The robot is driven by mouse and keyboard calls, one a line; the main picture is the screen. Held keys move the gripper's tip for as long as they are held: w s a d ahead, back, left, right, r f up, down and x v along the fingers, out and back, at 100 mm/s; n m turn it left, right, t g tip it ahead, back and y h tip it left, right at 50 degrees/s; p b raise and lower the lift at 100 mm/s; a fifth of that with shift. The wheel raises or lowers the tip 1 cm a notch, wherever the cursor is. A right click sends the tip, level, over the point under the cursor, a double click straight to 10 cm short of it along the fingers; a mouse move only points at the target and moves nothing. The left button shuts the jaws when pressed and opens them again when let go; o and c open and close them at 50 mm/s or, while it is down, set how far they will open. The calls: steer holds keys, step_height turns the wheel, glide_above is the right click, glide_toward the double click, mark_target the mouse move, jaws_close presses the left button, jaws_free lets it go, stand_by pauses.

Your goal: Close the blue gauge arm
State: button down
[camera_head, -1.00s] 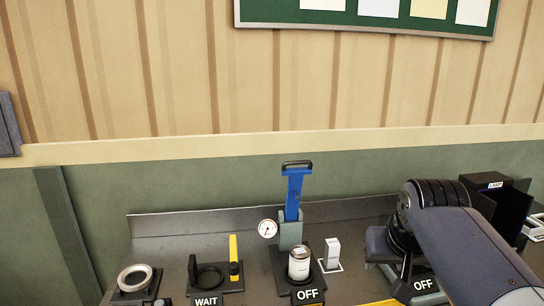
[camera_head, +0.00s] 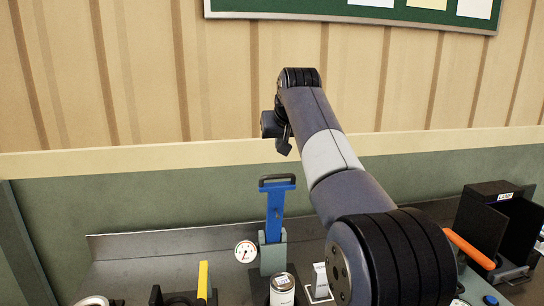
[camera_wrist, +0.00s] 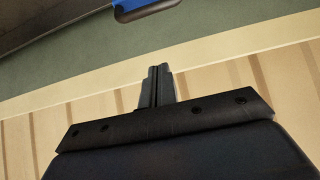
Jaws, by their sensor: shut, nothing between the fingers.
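The blue gauge arm (camera_head: 275,213) stands nearly upright in its grey-green bracket (camera_head: 272,256), with a dark handle (camera_head: 277,178) across its top. A round white dial (camera_head: 246,251) sits at the bracket's left. A can (camera_head: 283,291) stands in front of the bracket, partly cut off by the lower edge. My gripper (camera_head: 284,147) hangs just above the handle in the head view, shut and apart from it. In the wrist view my gripper (camera_wrist: 156,75) shows its fingers together and empty. The dark handle (camera_wrist: 147,10) and a bit of blue show at the top edge there.
A yellow lever (camera_head: 203,281) stands left of the can. A white block (camera_head: 320,281) stands right of it. A black lamp box (camera_head: 490,225) and an orange lever (camera_head: 471,249) are farther right. A wall with a green board (camera_head: 300,8) stands behind the bench.

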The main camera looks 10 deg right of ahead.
steer(key=p, duration=0.2)
glide_above(277, 183)
steer(key=w, duration=0.2)
step_height(277, 183, down, 6)
steer(key=shift+s+f+b, duration=0.45)
steer(key=shift+s+f, duration=0.4)
steer(key=shift+s, duration=0.2)
steer(key=shift+s+f, duration=0.25)
steer(key=shift+f, duration=0.05)
steer(key=shift+s, duration=0.25)
steer(key=shift+f, duration=0.1)
